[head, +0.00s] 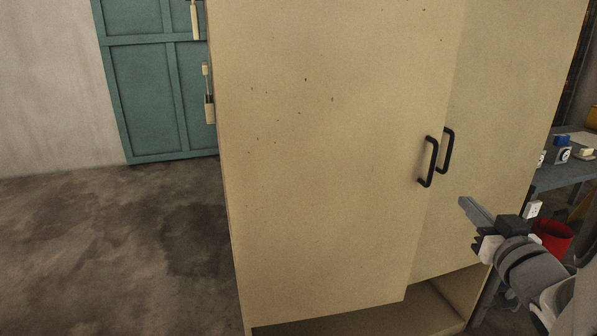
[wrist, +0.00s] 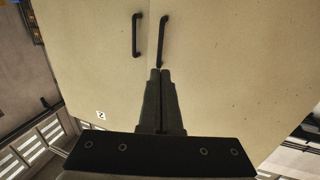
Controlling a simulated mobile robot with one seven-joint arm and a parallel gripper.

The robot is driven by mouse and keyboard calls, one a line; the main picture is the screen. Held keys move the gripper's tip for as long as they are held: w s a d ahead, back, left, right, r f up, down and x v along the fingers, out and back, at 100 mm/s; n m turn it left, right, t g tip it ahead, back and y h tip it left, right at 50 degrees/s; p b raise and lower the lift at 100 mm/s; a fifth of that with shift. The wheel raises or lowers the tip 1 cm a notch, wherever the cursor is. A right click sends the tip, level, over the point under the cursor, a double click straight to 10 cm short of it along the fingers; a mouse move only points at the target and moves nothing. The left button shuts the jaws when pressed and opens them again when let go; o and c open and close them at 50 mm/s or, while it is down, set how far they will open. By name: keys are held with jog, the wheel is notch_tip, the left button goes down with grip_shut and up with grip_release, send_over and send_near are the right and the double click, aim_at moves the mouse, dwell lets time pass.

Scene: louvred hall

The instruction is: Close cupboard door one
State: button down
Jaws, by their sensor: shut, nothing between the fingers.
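The tan cupboard has two doors with black bar handles. The left door in the head view, which I take as cupboard door one (head: 330,180), stands slightly ajar, its free edge proud of the other door (head: 490,170). That other door bears a "2" label in the wrist view (wrist: 85,85), where the picture looks turned over. Door one's handle (head: 426,162) is just beyond my fingertips in the wrist view (wrist: 163,42). My gripper (head: 463,201) is shut and empty, in front of the doors, below and right of the handles. Whether it touches a door cannot be told.
A teal door (head: 160,80) stands in the wall at the left, with bare floor (head: 130,230) before it. At the right are a dark workbench (head: 565,175) with small items and a red bin (head: 553,238), close behind my arm.

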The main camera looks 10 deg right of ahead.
jog(key=p, duration=0.1)
jog(key=b, duration=0.1)
send_near(433, 167)
jog(key=x, duration=0.6)
jog(key=shift+w+d, duration=0.15)
jog(key=shift+w, duration=0.2)
